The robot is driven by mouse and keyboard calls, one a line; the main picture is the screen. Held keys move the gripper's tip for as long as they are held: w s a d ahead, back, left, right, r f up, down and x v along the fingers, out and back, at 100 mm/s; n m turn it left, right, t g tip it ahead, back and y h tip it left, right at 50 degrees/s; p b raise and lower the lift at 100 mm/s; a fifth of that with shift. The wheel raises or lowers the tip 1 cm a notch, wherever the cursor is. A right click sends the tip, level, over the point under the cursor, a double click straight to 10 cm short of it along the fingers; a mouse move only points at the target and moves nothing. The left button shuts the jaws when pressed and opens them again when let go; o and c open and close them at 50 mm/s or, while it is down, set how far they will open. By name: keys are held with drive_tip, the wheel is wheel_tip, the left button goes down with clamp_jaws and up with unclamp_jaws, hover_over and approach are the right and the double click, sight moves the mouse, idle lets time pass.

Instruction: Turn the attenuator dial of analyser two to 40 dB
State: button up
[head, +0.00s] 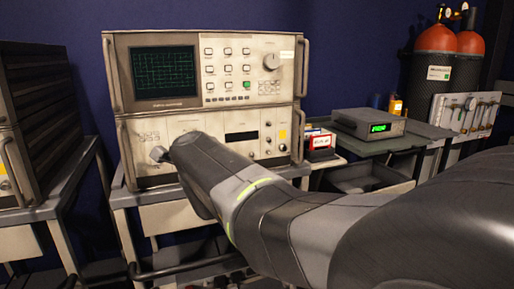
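An analyser (205,70) with a green grid screen and several buttons stands on a cart in the head view. A second unit (220,126) with a dark display strip sits directly below. My arm crosses in front of this lower unit and hides part of its panel.
Metal handles (301,68) stick out at the analyser's sides. A dark rack (40,110) stands at left. At right, a bench holds a small box with a green readout (368,126). Red-topped cylinders (436,39) and a panel of valves (466,112) stand farther right.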

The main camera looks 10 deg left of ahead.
idle(0.4)
drive_tip(key=o, duration=1)
drive_tip(key=shift+c, duration=0.2)
drive_tip(key=p+v, duration=0.5)
drive_tip(key=v, duration=0.8)
drive_tip(key=shift+s+p, duration=0.3)
drive_tip(key=shift+s, duration=0.05)
drive_tip(key=shift+w+d, duration=0.1)
